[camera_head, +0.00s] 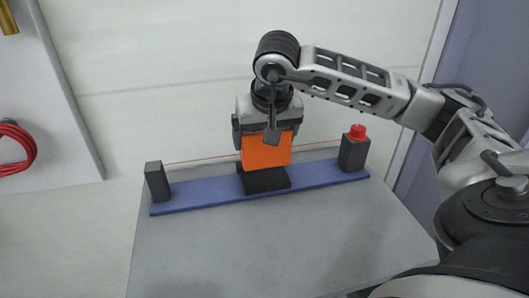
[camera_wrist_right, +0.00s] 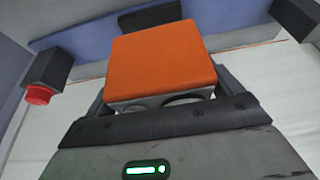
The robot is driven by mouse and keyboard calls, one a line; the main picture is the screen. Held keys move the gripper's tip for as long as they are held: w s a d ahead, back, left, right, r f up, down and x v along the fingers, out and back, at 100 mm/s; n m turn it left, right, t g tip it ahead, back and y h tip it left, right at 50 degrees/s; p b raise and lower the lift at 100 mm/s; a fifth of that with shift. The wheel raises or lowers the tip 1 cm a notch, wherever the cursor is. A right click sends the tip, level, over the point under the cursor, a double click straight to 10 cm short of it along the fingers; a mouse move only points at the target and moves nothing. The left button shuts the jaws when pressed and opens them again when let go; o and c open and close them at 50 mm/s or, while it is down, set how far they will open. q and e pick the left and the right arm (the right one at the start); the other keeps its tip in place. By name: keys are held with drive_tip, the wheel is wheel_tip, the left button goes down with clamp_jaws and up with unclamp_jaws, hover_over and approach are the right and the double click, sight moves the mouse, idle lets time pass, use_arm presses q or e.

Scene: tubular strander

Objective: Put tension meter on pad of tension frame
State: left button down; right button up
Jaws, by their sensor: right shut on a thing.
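The orange tension meter (camera_head: 265,152) is held upright between the fingers of my right gripper (camera_head: 267,138), which is shut on it. In the head view it is over or just in front of the black pad (camera_head: 265,180) on the blue tension frame (camera_head: 215,191). I cannot tell whether its lower edge touches the pad. In the right wrist view the orange block (camera_wrist_right: 160,62) fills the middle, with part of the black pad (camera_wrist_right: 150,16) beyond it. My left gripper is not in view.
A dark post (camera_head: 157,182) stands at the frame's left end. Another post (camera_head: 353,152) with a red cap (camera_head: 357,132) stands at the right end. A thin orange wire (camera_head: 200,160) runs between them. The grey table (camera_head: 270,245) is clear in front.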

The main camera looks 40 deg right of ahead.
sight(265, 151)
drive_tip(key=shift+w+d+f, duration=0.4)
drive_tip(key=shift+w+f, duration=0.05)
drive_tip(key=shift+f, duration=0.15)
drive_tip(key=shift+w+d+f, duration=0.35)
drive_tip(key=shift+w+f, duration=0.05)
drive_tip(key=shift+f, duration=0.2)
drive_tip(key=x, duration=0.3)
drive_tip(key=shift+s+f+p, duration=0.15)
drive_tip(key=shift+s+p, duration=0.1)
drive_tip(key=shift+p, duration=0.1)
drive_tip(key=shift+f, duration=0.45)
drive_tip(key=shift+f, duration=0.25)
drive_tip(key=o, duration=1)
drive_tip(key=shift+c, duration=0.2)
drive_tip(key=shift+a+r, duration=0.1)
drive_tip(key=shift+r, duration=0.45)
drive_tip(key=v, duration=1.1)
drive_tip(key=shift+s+r, duration=0.15)
drive_tip(key=shift+s, duration=0.05)
